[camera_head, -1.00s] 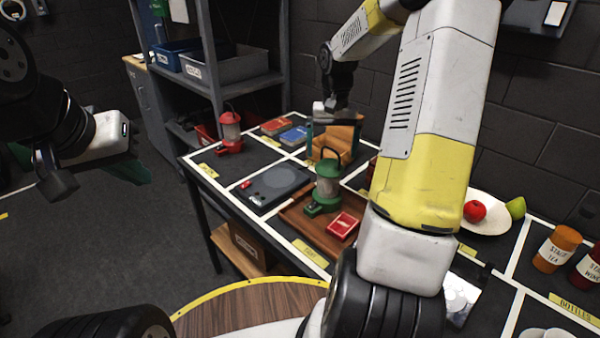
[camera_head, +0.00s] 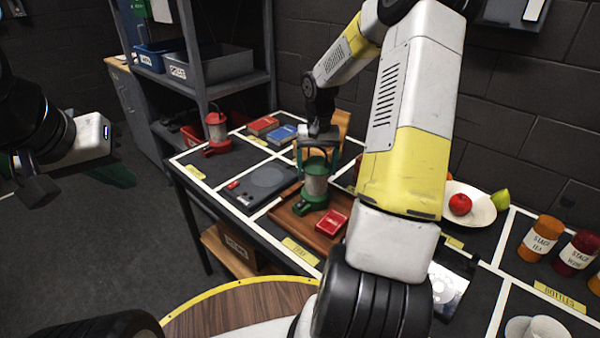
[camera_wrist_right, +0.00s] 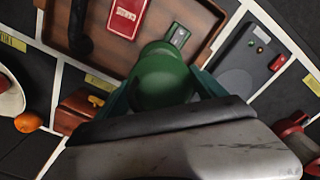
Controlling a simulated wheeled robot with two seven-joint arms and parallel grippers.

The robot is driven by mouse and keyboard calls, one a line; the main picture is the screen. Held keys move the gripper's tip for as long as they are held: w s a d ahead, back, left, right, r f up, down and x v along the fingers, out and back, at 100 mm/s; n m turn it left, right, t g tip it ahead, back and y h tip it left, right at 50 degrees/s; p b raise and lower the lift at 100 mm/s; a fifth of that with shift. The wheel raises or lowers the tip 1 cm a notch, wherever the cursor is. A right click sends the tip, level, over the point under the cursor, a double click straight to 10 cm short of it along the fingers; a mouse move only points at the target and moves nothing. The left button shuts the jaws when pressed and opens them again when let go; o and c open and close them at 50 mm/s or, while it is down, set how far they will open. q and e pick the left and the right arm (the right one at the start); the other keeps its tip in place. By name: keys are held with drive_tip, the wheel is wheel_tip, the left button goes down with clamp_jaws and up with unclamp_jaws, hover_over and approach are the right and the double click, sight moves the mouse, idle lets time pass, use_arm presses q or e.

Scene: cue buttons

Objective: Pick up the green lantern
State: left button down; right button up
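The green lantern (camera_head: 316,187) stands upright on the brown wooden tray (camera_head: 285,214). It has a green base, a pale glass body and a green top. My right gripper (camera_head: 317,160) is over the lantern with its teal fingers spread to either side of the lantern's top. In the right wrist view the round green lantern top (camera_wrist_right: 163,80) sits between the fingers, which look open; I cannot tell whether they touch it. My left gripper (camera_head: 112,176) is at the left, over the floor and away from the table. Its fingers are mostly hidden behind its housing.
A red card box (camera_head: 331,223) lies on the tray beside the lantern. A dark panel device (camera_head: 262,184) is to the left, and a red lantern (camera_head: 216,133) stands farther back. A wooden stand (camera_head: 338,130) is behind my gripper. A plate with fruit (camera_head: 478,212) is at the right.

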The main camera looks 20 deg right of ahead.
drive_tip(key=c, duration=1.3)
drive_tip(key=shift+r, duration=0.1)
